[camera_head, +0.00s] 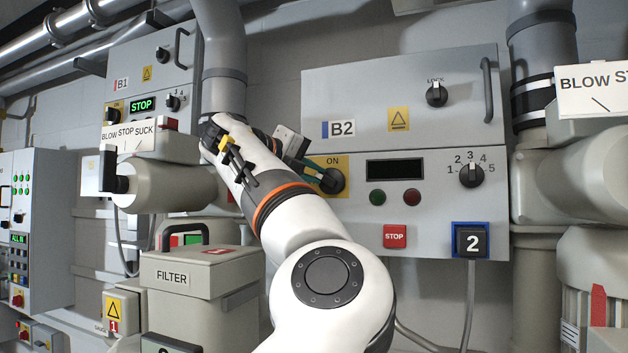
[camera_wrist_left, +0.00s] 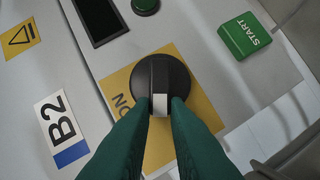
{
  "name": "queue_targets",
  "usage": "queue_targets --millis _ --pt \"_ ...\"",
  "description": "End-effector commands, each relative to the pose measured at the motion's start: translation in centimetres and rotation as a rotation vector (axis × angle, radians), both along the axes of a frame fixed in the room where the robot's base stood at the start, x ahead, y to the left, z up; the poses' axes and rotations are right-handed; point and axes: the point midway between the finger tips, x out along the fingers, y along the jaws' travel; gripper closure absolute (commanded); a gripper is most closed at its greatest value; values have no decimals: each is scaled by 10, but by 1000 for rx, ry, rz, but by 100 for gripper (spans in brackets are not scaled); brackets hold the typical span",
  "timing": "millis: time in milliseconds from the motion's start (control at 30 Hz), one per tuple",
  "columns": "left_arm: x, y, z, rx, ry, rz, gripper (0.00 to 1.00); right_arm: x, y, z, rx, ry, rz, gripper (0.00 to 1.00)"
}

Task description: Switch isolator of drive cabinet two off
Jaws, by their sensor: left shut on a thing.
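The B2 cabinet (camera_head: 445,140) has a black rotary isolator knob (camera_head: 333,181) on a yellow plate marked ON. My left gripper (camera_head: 316,172) is at this knob, with the arm coming across the front of it. In the left wrist view the green fingers (camera_wrist_left: 159,104) are shut on the bar of the knob (camera_wrist_left: 160,72), one on each side. The bar's white end points down the picture, between the fingertips. The ON lettering (camera_wrist_left: 122,101) is left of the knob there. The rest of the yellow plate is partly hidden by the fingers. My right gripper is not in view.
B2 also has a dark display (camera_head: 395,169), a five-step selector (camera_head: 471,174), a red STOP button (camera_head: 395,236) and a LOCK knob (camera_head: 436,94). A green START button (camera_wrist_left: 244,36) shows in the wrist view. A pipe valve (camera_head: 150,185) stands left of my arm.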

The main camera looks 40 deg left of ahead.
Motion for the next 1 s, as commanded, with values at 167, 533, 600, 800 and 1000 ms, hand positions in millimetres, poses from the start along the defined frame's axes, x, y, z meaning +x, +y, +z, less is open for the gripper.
queue_targets --millis 167,533,600,800,1000 --pt "-1 3 -9 -161 -41 2 100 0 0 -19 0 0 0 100" --pt "-2 5 -17 -413 -99 2 100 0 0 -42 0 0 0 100" --pt "-1 5 -17 -443 -107 2 100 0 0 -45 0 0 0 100" --pt "-1 5 -18 -500 -119 2 100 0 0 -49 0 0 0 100" --pt "-1 5 -18 -519 -124 3 100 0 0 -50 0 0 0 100"
